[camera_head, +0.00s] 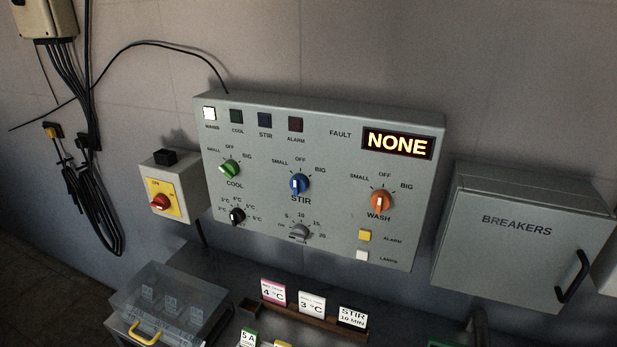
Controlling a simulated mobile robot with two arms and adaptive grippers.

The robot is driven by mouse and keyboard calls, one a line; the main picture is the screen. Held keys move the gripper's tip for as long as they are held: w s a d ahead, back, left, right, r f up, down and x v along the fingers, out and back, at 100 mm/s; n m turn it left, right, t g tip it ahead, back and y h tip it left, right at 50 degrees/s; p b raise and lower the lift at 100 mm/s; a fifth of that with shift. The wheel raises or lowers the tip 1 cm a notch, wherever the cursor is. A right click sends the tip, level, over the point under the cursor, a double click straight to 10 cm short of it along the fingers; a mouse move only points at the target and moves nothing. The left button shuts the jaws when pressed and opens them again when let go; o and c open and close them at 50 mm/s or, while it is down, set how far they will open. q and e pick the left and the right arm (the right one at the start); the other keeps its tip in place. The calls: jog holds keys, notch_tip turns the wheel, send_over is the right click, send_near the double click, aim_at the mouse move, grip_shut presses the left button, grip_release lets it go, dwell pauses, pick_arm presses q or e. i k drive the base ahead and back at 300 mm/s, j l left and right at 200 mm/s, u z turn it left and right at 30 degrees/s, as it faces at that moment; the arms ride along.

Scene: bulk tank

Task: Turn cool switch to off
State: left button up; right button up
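The cool switch is a green rotary knob (229,169) on the left of the grey control panel (330,250). Its marks read SMALL at left, OFF at top and BIG at right. Its bar seems to slant up to the right, toward BIG, but it is too small to be sure. The COOL lamp (237,116) above it looks dark green. Neither of my grippers is in view, and nothing covers the knob.
Beside it are a blue STIR knob (299,184), an orange WASH knob (381,201) and a black temperature dial (237,216). The fault display (397,143) reads NONE. A red-yellow switch box (172,190) stands left, a BREAKERS box (515,235) right. A card rack (310,318) sits below.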

aim_at(230, 168)
jog(key=k+j, duration=0.15)
jog(key=j, duration=0.15)
jog(key=j+u, duration=0.1)
jog(key=u, duration=0.3)
jog(key=k+j+u, duration=0.1)
jog(key=u, duration=0.3)
jog(key=j+u, duration=0.35)
jog(key=u, duration=0.4)
